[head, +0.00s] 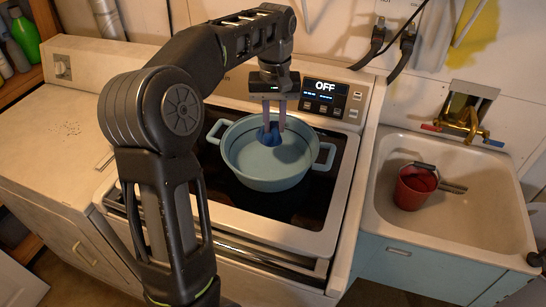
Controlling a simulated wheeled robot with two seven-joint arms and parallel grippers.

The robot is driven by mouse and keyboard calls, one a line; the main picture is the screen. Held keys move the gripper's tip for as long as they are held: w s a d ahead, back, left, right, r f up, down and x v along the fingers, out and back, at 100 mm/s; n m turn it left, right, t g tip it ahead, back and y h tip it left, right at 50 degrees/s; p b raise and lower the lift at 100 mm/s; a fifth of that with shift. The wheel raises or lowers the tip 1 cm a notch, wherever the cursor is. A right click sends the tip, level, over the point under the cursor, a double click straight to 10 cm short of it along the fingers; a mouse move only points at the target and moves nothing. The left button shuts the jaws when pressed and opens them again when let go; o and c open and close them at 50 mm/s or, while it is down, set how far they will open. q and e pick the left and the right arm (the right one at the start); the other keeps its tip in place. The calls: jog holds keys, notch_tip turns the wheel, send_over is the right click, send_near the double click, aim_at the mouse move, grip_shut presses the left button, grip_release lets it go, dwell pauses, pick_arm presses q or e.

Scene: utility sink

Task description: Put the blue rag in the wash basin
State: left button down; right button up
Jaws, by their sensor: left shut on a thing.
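The blue rag (270,137) is a small dark blue bunch between the fingers of my left gripper (273,127). My left gripper points down and is shut on the rag. The light blue wash basin (265,181), round with two side handles, stands on the stove top. The rag shows against the inside of the basin, toward its back. I cannot tell whether the rag touches the basin floor. My right gripper is not clearly in view; only a dark piece shows at the right edge.
The stove (229,226) has a back panel reading OFF. A white sink (455,226) at right holds a red bucket (408,193) under a brass faucet (463,122). A white washer top (70,110) is at left. A green bottle (25,38) stands at far left.

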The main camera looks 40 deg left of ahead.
aim_at(274, 137)
pick_arm(q)
notch_tip(274, 137, down, 4)
jog(key=shift+s+f+b, duration=0.1)
jog(key=shift+b, duration=1.1)
jog(key=shift+f, duration=0.1)
jog(key=shift+f+p, duration=0.25)
jog(key=shift+p, duration=0.05)
pick_arm(e)
jog(key=x, duration=0.2)
jog(key=shift+d+f, duration=0.2)
jog(key=shift+f, duration=0.15)
pick_arm(q)
notch_tip(274, 137, down, 4)
jog(key=shift+r+p, duration=0.25)
jog(key=shift+p, duration=0.05)
jog(key=shift+f, duration=0.15)
pick_arm(e)
jog(key=shift+r, duration=0.2)
